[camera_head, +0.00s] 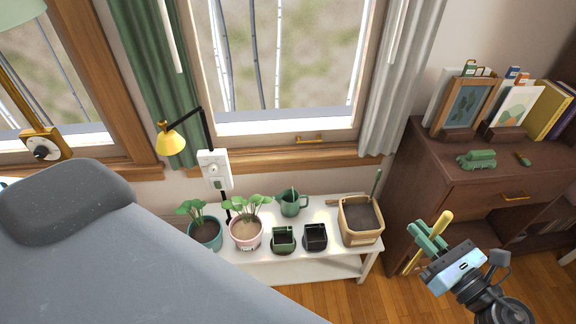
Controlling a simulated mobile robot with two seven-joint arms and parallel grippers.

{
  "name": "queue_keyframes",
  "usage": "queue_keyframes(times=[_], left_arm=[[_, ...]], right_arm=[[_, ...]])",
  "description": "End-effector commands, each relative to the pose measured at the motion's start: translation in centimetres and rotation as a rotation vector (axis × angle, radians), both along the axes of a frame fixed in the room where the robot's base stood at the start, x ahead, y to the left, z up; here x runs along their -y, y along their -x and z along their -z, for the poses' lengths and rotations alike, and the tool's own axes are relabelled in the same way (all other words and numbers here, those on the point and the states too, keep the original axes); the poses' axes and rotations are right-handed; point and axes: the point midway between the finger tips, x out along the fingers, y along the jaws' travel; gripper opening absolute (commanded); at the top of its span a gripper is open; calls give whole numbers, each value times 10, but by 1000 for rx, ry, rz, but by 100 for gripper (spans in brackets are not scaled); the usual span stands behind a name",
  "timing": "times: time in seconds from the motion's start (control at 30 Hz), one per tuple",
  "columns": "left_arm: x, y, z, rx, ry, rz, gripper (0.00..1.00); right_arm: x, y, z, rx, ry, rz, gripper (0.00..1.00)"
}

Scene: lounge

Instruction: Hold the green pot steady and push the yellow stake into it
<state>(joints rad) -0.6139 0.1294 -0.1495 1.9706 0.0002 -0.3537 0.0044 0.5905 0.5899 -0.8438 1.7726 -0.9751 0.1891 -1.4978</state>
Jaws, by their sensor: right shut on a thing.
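My right gripper (428,238) is at the lower right, shut on the yellow stake (445,217). The stake is tilted, with its upper end above the fingers and its lower part showing below them. The gripper is in front of the brown cabinet, right of the white bench and apart from the pots. A small dark green square pot (284,242) stands upright on the bench. A teal-green round pot (204,236) with a leafy plant stands at the bench's left; which one the task means I cannot tell. My left gripper is not in view.
The white bench (337,268) also holds a pink pot (246,240) with a plant, a black square pot (316,237), a green watering can (291,205) and a wooden soil box (362,237). A yellow lamp (171,142) overhangs its left. A large grey shape blocks the lower left.

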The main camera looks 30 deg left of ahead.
Motion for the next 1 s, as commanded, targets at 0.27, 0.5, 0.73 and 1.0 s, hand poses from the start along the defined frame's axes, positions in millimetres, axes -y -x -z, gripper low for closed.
queue_keyframes(times=[0.27,0.5,0.73,1.0], left_arm=[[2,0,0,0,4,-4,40],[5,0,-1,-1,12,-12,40],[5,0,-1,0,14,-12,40],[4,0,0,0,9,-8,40]], right_arm=[[9,18,1,-7,-4,281,0],[33,50,1,-10,-5,621,0],[37,85,-14,-9,-11,908,0],[20,96,-31,-1,-2,991,0]])
